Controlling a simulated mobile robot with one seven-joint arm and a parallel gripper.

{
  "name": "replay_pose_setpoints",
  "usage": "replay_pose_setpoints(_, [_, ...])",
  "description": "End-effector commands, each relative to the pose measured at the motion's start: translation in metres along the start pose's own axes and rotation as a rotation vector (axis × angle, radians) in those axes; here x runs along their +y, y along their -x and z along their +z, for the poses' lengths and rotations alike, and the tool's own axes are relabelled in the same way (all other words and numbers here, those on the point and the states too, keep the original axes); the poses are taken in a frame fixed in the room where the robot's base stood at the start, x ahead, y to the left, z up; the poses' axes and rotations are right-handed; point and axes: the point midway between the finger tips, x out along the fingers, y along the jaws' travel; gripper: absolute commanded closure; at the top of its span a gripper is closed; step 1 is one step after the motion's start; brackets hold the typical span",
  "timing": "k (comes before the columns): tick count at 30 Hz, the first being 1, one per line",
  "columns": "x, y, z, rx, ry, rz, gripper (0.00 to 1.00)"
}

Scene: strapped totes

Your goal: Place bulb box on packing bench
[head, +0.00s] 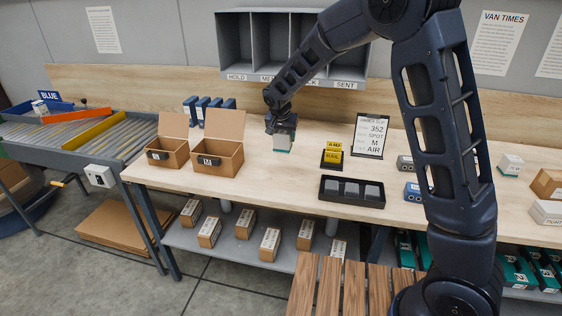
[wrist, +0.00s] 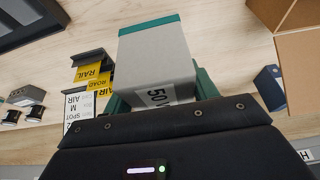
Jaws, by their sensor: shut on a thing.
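The bulb box (head: 283,143) is a small pale grey carton with a teal band. In the wrist view the bulb box (wrist: 153,62) shows a dark "50" marking on its near face. My gripper (head: 283,133) is shut on it, with green fingers on both sides in the wrist view. The box is at or just above the top of the packing bench (head: 300,173), right of the open cartons; I cannot tell whether it touches the wood. The bench top is pale wood.
Two open cardboard boxes (head: 217,158) stand to the left. A yellow card block (head: 332,154), a black tray (head: 352,191) and an order slip stand (head: 369,136) are to the right. Blue boxes (head: 209,110) stand behind. Bare wood lies in front of my gripper.

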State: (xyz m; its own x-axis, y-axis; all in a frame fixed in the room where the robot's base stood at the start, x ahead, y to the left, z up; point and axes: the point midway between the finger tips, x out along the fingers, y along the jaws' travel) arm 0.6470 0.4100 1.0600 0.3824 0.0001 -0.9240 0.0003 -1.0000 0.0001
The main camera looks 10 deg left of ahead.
Motion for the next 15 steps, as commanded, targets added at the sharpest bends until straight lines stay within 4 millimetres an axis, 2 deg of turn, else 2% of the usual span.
replay_pose_setpoints(6, [0.0, -0.043, 0.018, -0.001, 0.001, 0.003, 0.67])
replay_pose_setpoints(10, [0.0, -0.059, 0.025, -0.001, 0.001, 0.002, 0.67])
replay_pose_setpoints(15, [0.0, -0.068, 0.028, 0.0, 0.0, 0.0, 0.67])
